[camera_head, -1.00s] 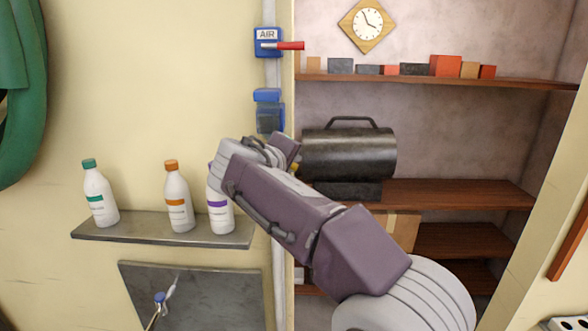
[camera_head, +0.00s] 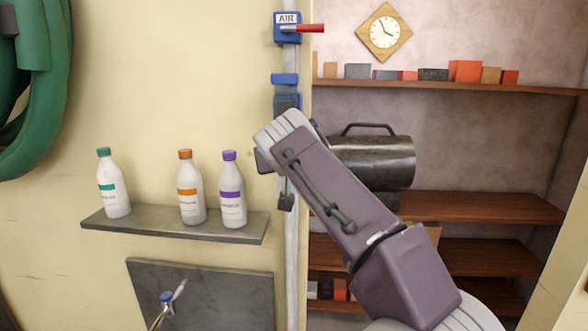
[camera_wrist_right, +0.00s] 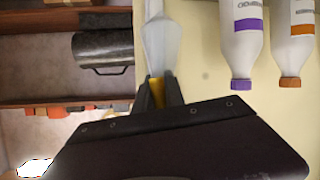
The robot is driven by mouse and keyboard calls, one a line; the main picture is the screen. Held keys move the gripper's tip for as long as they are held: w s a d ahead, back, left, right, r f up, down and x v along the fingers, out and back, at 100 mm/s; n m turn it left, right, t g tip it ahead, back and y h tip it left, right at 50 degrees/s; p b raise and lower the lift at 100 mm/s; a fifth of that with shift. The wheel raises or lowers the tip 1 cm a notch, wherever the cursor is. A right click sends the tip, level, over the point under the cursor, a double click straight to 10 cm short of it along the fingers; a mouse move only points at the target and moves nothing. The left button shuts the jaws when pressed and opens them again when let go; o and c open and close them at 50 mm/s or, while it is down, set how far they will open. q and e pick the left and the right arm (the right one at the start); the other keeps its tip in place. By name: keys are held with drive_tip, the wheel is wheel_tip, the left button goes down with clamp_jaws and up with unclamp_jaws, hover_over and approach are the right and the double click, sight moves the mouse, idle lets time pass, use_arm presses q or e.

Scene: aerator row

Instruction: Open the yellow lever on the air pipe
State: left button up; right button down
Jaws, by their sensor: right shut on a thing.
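The yellow lever (camera_wrist_right: 156,91) shows as a small yellow piece between the fingers of my right gripper (camera_wrist_right: 158,88) in the right wrist view. The gripper is shut on it, beside the pale air pipe (camera_wrist_right: 160,40). In the head view the air pipe (camera_head: 291,260) runs down the wall's edge, below a blue AIR box (camera_head: 288,27) with a red handle (camera_head: 307,28). My right arm covers the lever there, and the fingertips cannot be made out clearly. My left gripper is in neither view.
A grey shelf (camera_head: 170,228) with white bottles stands left of the pipe. To the right are wooden shelves (camera_head: 460,207) and a dark cylinder (camera_head: 385,160). A green hose (camera_head: 45,110) hangs at far left. A tap (camera_head: 163,305) is below.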

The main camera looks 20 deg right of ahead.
drive_tip(key=shift+w+a+f+m+t+y+b, duration=0.1)
drive_tip(key=shift+w+a+m+t+y+b, duration=0.25)
drive_tip(key=shift+a+m+b, duration=0.2)
drive_tip(key=shift+s, duration=0.1)
drive_tip(key=c, duration=1.4)
unclamp_jaws()
drive_tip(key=v, duration=0.8)
drive_tip(key=shift+s+r+b, duration=0.25)
drive_tip(key=shift+s+b, duration=0.05)
drive_tip(key=shift+s, duration=0.05)
